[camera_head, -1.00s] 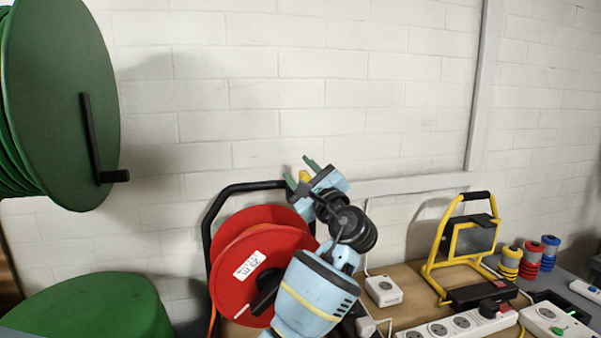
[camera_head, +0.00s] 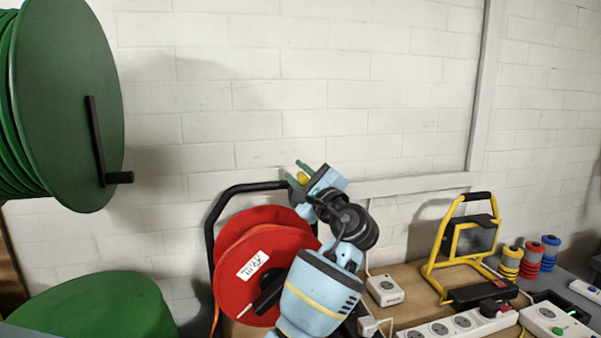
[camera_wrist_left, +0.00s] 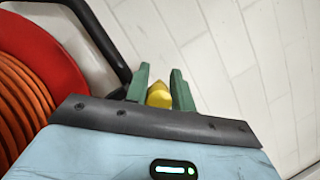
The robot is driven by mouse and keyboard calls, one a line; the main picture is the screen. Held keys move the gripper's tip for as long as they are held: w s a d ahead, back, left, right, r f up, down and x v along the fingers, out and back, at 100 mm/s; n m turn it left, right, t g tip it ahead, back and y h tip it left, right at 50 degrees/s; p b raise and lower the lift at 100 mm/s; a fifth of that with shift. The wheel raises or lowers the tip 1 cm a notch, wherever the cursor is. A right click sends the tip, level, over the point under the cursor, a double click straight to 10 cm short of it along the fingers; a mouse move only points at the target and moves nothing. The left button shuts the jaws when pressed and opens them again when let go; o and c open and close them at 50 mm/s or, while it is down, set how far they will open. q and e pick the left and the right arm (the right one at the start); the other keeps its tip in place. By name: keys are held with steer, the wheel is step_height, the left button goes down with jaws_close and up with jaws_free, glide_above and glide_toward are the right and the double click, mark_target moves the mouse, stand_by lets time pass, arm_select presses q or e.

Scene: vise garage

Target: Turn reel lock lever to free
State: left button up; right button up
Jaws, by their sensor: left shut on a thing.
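A red cable reel (camera_head: 247,272) with a white label stands in a black tubular frame (camera_head: 213,215), low in the middle of the head view. My left gripper (camera_head: 301,174) is at the upper right corner of this frame. Its green fingers are shut on a small yellow lever (camera_wrist_left: 159,95), which shows between them in the left wrist view; a bit of yellow also shows in the head view. The lever's base is hidden behind the gripper. The red reel with orange cable (camera_wrist_left: 25,95) is at the left of the wrist view. My right gripper is not in view.
A large green reel (camera_head: 68,100) with a black crank is at upper left, and a green rounded object (camera_head: 95,305) is below it. A yellow work lamp (camera_head: 465,245), sockets (camera_head: 384,290) and small coloured spools (camera_head: 508,263) stand on the bench at right. The wall above is bare.

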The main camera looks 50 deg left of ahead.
arm_select(q)
steer(key=n, duration=0.1)
steer(key=s+n, duration=0.1)
steer(key=n+g+h+p, duration=0.1)
steer(key=n, duration=0.1)
steer(key=shift+s+a+f, duration=0.15)
steer(key=shift+a+f, duration=0.15)
steer(key=shift+s+a+f+n+g+h, duration=0.15)
steer(key=shift+s+f+n+g+h, duration=0.15)
steer(key=shift+n, duration=0.5)
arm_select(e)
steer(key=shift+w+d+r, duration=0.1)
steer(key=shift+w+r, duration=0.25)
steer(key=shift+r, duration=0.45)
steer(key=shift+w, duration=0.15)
arm_select(q)
steer(key=o, duration=0.9)
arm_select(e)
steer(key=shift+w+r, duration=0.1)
arm_select(q)
steer(key=d, duration=0.7)
steer(key=shift+s+d+f+b, duration=0.35)
steer(key=shift+f, duration=0.05)
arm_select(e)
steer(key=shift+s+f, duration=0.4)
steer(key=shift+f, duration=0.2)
